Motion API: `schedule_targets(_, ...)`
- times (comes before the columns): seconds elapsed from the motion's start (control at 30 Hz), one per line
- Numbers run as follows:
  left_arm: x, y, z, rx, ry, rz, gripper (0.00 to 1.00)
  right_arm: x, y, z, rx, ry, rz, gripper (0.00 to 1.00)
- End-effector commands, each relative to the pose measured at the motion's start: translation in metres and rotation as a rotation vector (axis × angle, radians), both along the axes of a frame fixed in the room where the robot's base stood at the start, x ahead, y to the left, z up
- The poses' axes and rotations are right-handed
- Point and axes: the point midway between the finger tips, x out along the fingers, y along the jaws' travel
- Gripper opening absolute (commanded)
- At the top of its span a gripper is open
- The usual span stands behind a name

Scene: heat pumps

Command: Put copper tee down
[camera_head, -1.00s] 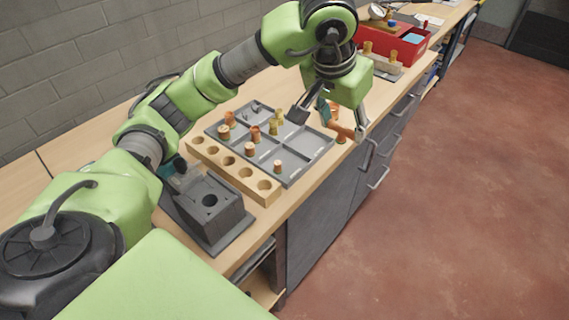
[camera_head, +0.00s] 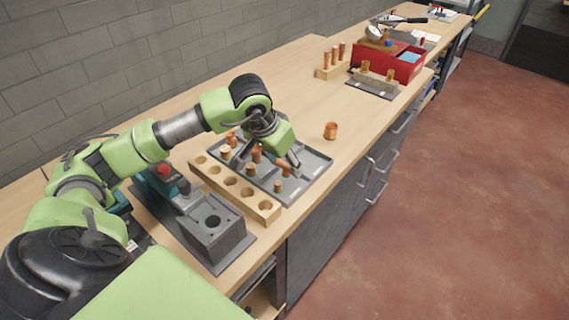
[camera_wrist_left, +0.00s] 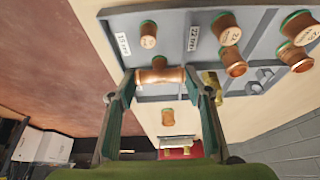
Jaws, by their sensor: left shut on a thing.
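The copper tee (camera_wrist_left: 160,76) lies crosswise between the two fingers of my left gripper (camera_wrist_left: 160,84) in the wrist view. In the head view, my left gripper (camera_head: 288,162) is shut on the tee (camera_head: 283,163), low over the right part of the grey sectioned tray (camera_head: 312,177). I cannot tell whether the tee touches the tray floor. The tray also shows in the wrist view (camera_wrist_left: 180,30), with size labels and several copper fittings in its sections. My right gripper is in neither view.
A wooden block with holes (camera_head: 243,190) runs along the tray's near side. A grey fixture (camera_head: 213,225) stands closer to me. A loose copper fitting (camera_head: 331,131) stands on the bench beyond the tray. A red box (camera_head: 400,68) is at the back.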

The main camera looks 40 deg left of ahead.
Motion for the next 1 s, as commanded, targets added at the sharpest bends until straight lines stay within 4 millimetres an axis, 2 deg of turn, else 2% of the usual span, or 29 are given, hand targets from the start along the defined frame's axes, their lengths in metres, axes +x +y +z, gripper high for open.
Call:
schedule_targets(0.13, 0.000, 0.000, -0.012, 0.000, 0.000, 0.000, 0.24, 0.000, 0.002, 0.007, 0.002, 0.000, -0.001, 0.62)
schedule_targets(0.5, 0.001, 0.000, -0.017, 0.001, -0.002, 0.000, 0.24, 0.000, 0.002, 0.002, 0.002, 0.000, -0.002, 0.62)
schedule_targets(0.53, 0.001, 0.000, -0.017, 0.001, -0.002, 0.000, 0.48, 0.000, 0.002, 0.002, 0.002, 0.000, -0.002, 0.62)
schedule_targets(0.6, 0.001, 0.000, -0.016, 0.001, -0.002, 0.000, 0.63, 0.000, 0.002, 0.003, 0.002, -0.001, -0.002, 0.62)
schedule_targets(1.0, 0.000, 0.000, -0.012, 0.000, -0.001, 0.000, 0.63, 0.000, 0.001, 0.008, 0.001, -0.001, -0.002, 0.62)
